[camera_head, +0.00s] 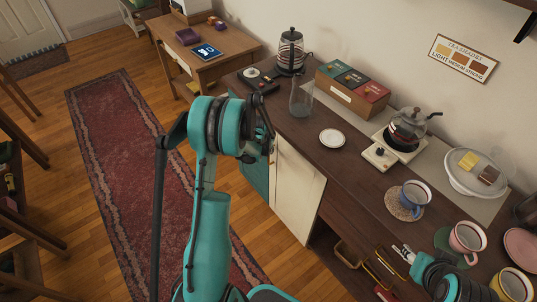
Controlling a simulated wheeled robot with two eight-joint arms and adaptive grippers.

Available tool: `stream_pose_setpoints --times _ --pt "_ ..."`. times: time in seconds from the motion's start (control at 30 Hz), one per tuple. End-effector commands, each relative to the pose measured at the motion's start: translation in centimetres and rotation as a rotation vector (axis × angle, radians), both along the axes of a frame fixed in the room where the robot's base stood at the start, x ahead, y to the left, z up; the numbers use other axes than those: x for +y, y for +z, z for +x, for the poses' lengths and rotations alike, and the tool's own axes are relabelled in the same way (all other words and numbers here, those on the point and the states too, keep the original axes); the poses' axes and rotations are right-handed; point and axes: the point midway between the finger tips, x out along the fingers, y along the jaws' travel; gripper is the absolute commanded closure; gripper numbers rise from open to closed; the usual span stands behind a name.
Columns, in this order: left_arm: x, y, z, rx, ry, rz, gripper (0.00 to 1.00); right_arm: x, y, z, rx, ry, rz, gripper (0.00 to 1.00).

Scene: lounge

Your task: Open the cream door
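The cream door (297,195) is a pale panel in the front of the dark-topped sideboard, below the counter edge. It looks flush with the front. My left arm rises in front of it, and the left gripper (262,146) is at the door's upper left edge. The arm's wrist hides much of the gripper. I cannot tell whether the fingers touch the door or how far they are apart. No door handle is clearly visible. My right arm is low at the right, and its gripper end (402,252) is at the counter's front edge, its fingers not clear.
A teal panel (254,174) adjoins the cream door on the left. An open bay with brass handles (346,254) is on the right. The counter holds a glass carafe (301,97), a white saucer (332,138) and a blue mug (414,194). A red rug (115,150) covers open floor.

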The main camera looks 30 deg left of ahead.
Motion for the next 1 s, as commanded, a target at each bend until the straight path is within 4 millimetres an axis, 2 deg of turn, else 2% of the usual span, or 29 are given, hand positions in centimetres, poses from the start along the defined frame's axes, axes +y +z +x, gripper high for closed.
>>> stream_pose_setpoints --times 0.03,0.1,0.3,0.67,0.73,1.0 --pt "0.1 -1.2 0.4 0.000 0.000 0.000 0.82 0.0 -0.7 0.0 0.000 0.000 0.000 0.60" --pt "0.1 -2.3 0.8 0.000 0.000 0.000 0.82 0.0 -1.2 0.0 0.000 0.000 0.000 0.60" --pt "0.3 -4.4 1.8 -0.001 0.000 0.000 0.82 0.0 -2.1 0.0 0.000 0.000 0.000 0.60" --pt "0.3 -4.8 2.0 -0.001 0.000 0.000 0.82 0.0 -2.1 0.0 0.000 0.000 0.000 0.60" --pt "0.3 -4.8 2.0 -0.001 0.000 0.000 1.00 0.0 -2.1 0.0 0.000 0.000 0.000 0.60" --pt "0.3 -4.8 2.0 -0.001 -0.001 0.001 1.00 0.0 -2.1 0.0 0.000 0.000 0.000 0.60"
